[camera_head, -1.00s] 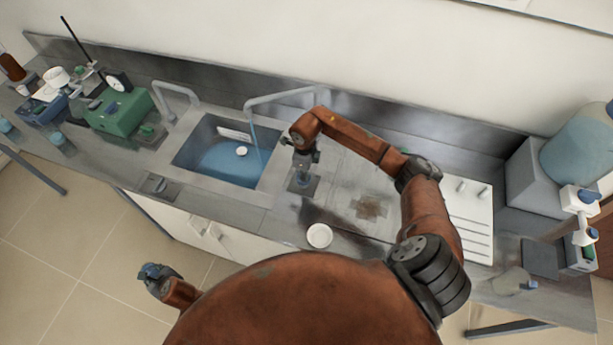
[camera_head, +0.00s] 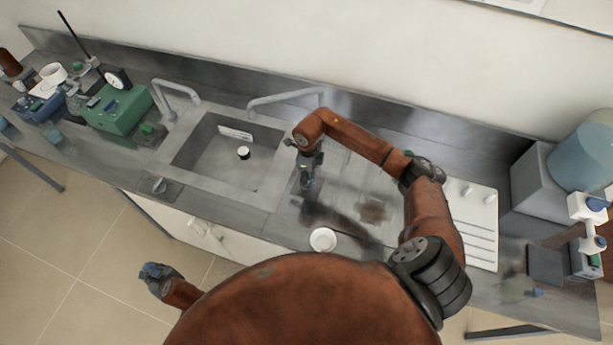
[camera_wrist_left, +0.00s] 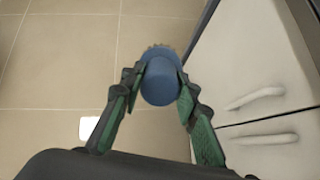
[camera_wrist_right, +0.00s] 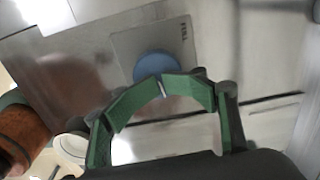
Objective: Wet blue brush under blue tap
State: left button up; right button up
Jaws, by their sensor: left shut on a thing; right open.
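My left gripper (camera_wrist_left: 160,85) is shut on the blue brush (camera_wrist_left: 163,82), whose bristles point away from my wrist. In the head view my left gripper (camera_head: 156,277) is over the floor in front of the counter, apart from the sink. My right gripper (camera_head: 308,172) is open above a square metal plate right of the sink. The right wrist view shows a round blue knob (camera_wrist_right: 156,66) on that plate, just beyond the fingertips; whether they touch it is unclear. The grey tap (camera_head: 285,97) arches over the sink's right side, with no stream visible.
A white cup (camera_head: 322,239) is near the front edge. White cabinet doors (camera_wrist_left: 255,65) lie right of the brush.

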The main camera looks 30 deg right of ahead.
pick_arm(q)
jog(key=shift+a, duration=0.15)
pick_arm(e)
jog(key=o, duration=0.4)
jog(key=shift+w+a+r, duration=0.15)
jog(key=shift+a+r, duration=0.05)
jog(key=shift+a, duration=0.05)
jog(key=shift+c, duration=0.2)
pick_arm(q)
jog(key=shift+r+p, duration=0.6)
jog(key=shift+r, duration=0.05)
pick_arm(e)
jog(key=shift+r, duration=1)
pick_arm(q)
jog(key=shift+r+p, duration=3)
jog(key=shift+r, duration=0.1)
pick_arm(e)
notch_tip(320, 180, up, 12)
pick_arm(q)
jog(key=shift+f+b, duration=0.3)
